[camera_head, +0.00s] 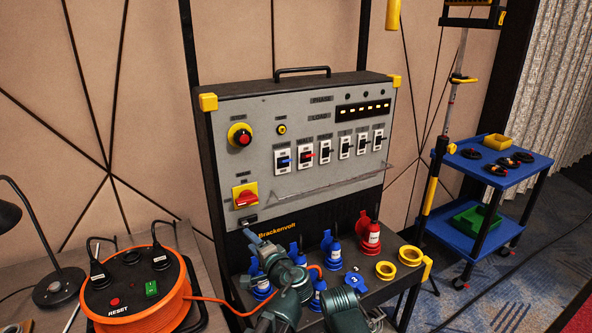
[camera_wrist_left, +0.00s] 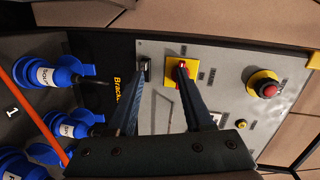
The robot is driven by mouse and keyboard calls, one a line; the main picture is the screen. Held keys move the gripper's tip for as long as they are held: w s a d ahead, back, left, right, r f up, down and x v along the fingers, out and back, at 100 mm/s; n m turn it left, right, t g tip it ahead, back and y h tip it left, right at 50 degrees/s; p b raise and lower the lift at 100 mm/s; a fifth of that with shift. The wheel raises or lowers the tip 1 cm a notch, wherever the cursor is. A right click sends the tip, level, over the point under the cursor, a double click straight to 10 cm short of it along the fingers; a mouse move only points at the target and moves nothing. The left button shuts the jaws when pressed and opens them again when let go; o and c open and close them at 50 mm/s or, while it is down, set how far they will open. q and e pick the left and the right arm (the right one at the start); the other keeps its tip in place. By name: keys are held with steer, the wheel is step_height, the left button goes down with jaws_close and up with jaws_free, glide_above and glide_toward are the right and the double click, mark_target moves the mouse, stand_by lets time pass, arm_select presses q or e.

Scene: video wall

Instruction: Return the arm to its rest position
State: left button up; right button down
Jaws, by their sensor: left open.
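My left gripper (camera_head: 268,241) is in front of the lower left part of the power distribution panel (camera_head: 290,190), above the socket shelf. In the left wrist view its two dark fingers (camera_wrist_left: 164,70) are apart with nothing between them. They point towards the panel near the red rotary switch on a yellow plate (camera_wrist_left: 185,78). That switch (camera_head: 245,196) sits just above the gripper in the head view. Whether a fingertip touches the panel I cannot tell. My green arm hides part of the shelf. My right gripper does not show.
Blue plugs (camera_head: 334,256) and a red plug (camera_head: 371,239) stand on the shelf close around the arm. An orange cable reel (camera_head: 143,308) is at left, its cable running towards the arm. A blue trolley (camera_head: 470,172) stands at right.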

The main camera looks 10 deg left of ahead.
arm_select(q)
steer(key=s+d+f+n+g+h+p, duration=0.1)
steer(key=s+d+f+g+h+p, duration=0.1)
steer(key=s, duration=0.5)
steer(key=s+d+f+n+g+h+p, duration=0.2)
steer(key=s+d+f+g+h+p, duration=0.1)
steer(key=s+d+g, duration=0.3)
steer(key=s+d+f+n+g+h+p, duration=0.1)
steer(key=s+d+f+g+h+p, duration=0.1)
steer(key=s, duration=0.6)
steer(key=d+g+h+p, duration=0.1)
steer(key=d+g+p, duration=0.1)
steer(key=shift+d+f+n+g+h, duration=0.3)
steer(key=shift+f+n+h, duration=0.05)
steer(key=shift+n+h, duration=0.05)
steer(key=shift+w, duration=0.1)
